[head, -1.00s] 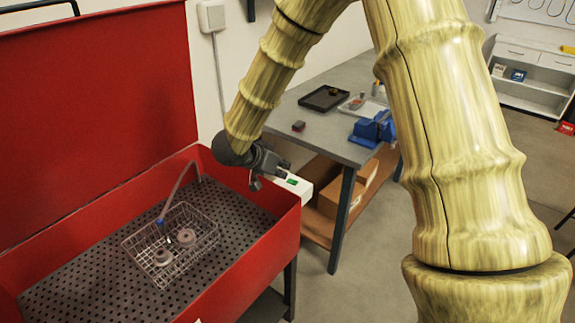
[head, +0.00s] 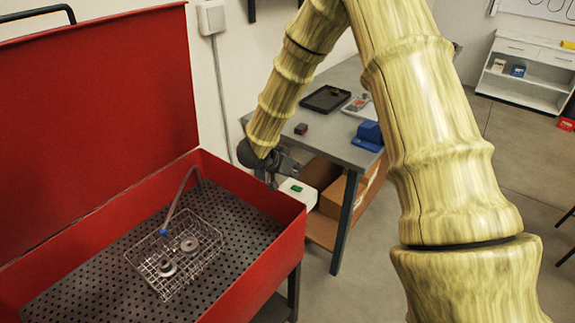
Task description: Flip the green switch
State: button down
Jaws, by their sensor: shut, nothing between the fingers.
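The green switch (head: 296,188) sits on top of a white box (head: 303,196) at the right end of the red basin. My gripper (head: 272,183) is dark and small in the head view, just left of the switch and above the basin's right edge. Its fingers point down and look shut with nothing between them. I cannot tell whether a fingertip touches the box. The far part of the box is partly hidden behind my gripper.
The red basin (head: 262,264) with its raised lid (head: 95,120) fills the left. A wire basket (head: 150,271) with round metal parts lies in it. Behind stands a grey workbench (head: 335,130) with a black tray (head: 326,99). A white shelf (head: 530,85) is at the far right.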

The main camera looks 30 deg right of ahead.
aim_at(296, 190)
jog(key=shift+s+d+f+p, duration=0.1)
jog(key=shift+f+p, duration=0.2)
jog(key=shift+f, duration=0.8)
jog(key=shift+s+d+f+p, duration=0.1)
jog(key=shift+f+p, duration=0.15)
jog(key=shift+f, duration=0.8)
